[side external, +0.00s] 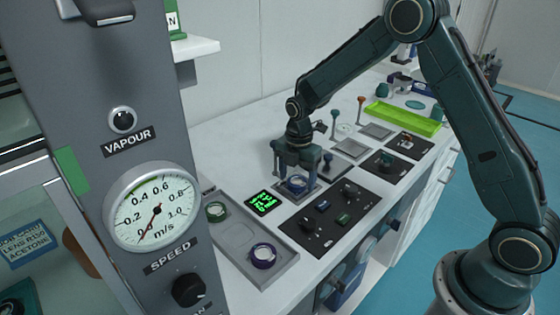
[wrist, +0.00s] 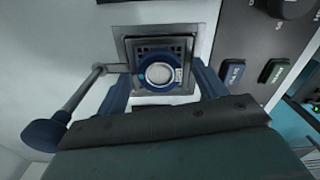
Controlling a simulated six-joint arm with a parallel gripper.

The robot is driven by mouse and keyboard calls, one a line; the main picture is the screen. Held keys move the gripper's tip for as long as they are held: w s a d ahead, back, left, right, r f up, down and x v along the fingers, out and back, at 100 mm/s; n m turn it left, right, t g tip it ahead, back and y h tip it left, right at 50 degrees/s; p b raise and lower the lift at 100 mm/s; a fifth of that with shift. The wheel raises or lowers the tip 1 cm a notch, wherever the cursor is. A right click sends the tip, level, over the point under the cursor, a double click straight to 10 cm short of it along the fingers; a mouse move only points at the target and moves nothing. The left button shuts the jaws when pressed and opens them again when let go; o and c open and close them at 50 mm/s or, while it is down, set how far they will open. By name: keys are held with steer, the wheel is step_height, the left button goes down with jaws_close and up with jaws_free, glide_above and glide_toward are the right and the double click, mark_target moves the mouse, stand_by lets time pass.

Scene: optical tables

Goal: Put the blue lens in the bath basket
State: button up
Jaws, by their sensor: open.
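The blue lens (side external: 297,182), a pale disc in a blue ring mount, is under my gripper (side external: 296,176) in the side view. In the wrist view the blue lens (wrist: 160,73) appears to lie flat in the dark slotted basket (wrist: 146,48) of a square metal bath (wrist: 128,42). My gripper (wrist: 161,78) is open, with one finger to each side of the lens. A gap shows between the fingers and the ring in the wrist view. In the side view the fingers partly hide the lens and bath.
A grey tray (side external: 234,238) holds a green-ringed lens (side external: 216,211) and a purple-ringed lens (side external: 262,254). A lever with a blue knob (wrist: 45,134) stands left of the bath in the wrist view. Dark control panels (side external: 318,238), other baths (side external: 350,148) and a lime-green tray (side external: 405,119) are nearby.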

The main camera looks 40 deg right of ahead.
mark_target(298, 181)
step_height(298, 181, up, 12)
stand_by(0.6)
stand_by(0.5)
steer(key=s+r+m+t, duration=0.3)
steer(key=s+r+m, duration=0.7)
steer(key=s+r, duration=0.4)
steer(key=s+a+f+m+t, duration=0.1)
steer(key=s+m+t, duration=0.1)
steer(key=s+m, duration=0.8)
steer(key=s, duration=0.5)
steer(key=shift+s+f+t, duration=0.3)
steer(key=shift+s+f, duration=0.05)
